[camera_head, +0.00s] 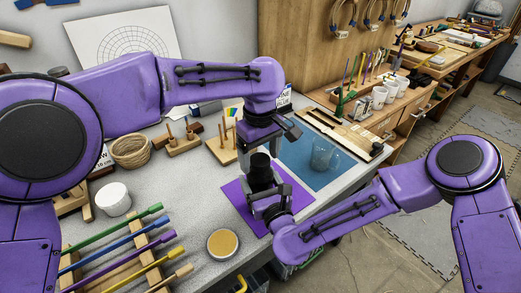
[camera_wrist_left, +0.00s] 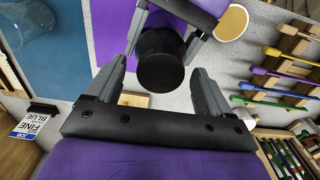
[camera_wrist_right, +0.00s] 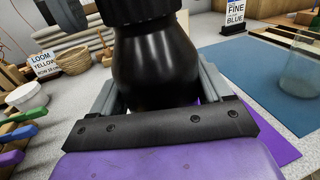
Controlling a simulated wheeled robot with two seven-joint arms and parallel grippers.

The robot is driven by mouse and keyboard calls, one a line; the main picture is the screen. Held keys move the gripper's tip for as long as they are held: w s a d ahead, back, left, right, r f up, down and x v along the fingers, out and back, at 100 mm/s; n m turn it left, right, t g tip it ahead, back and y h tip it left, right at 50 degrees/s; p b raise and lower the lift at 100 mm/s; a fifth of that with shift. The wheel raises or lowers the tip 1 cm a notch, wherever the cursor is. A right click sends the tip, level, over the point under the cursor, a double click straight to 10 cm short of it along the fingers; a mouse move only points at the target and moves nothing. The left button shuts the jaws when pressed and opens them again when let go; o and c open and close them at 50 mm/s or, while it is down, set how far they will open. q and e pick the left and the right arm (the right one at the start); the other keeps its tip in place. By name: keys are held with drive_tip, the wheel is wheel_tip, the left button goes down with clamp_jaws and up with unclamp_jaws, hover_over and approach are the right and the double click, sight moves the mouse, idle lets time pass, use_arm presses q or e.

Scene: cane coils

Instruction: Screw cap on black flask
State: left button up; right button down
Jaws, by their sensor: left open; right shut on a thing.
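The black flask (camera_wrist_right: 155,70) stands upright between the fingers of my right gripper (camera_head: 265,190), which is shut on its body. A wider black part that looks like the cap (camera_wrist_right: 140,8) sits at the neck; how tightly it is seated I cannot tell. In the left wrist view the round black top (camera_wrist_left: 160,60) lies between the open fingers of my left gripper (camera_wrist_left: 163,65). In the head view the left gripper is above the flask (camera_head: 260,163), pointing down. Whether its fingers touch the top I cannot tell.
A purple mat (camera_head: 236,197) lies under the flask, with a blue mat (camera_head: 300,165) and a clear glass (camera_head: 323,155) to the right. A yellow-topped round tin (camera_head: 222,243), a white pot (camera_head: 112,198) and coloured rods (camera_head: 120,240) stand at left and front.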

use_arm(q)
drive_tip(key=c, duration=1.1)
drive_tip(key=m, duration=0.4)
drive_tip(key=shift+m, duration=0.3)
drive_tip(key=m, duration=0.9)
drive_tip(key=shift+m, duration=0.4)
drive_tip(key=m, duration=0.6)
drive_tip(key=shift+m, duration=0.4)
drive_tip(key=m, duration=0.9)
drive_tip(key=o, duration=1.2)
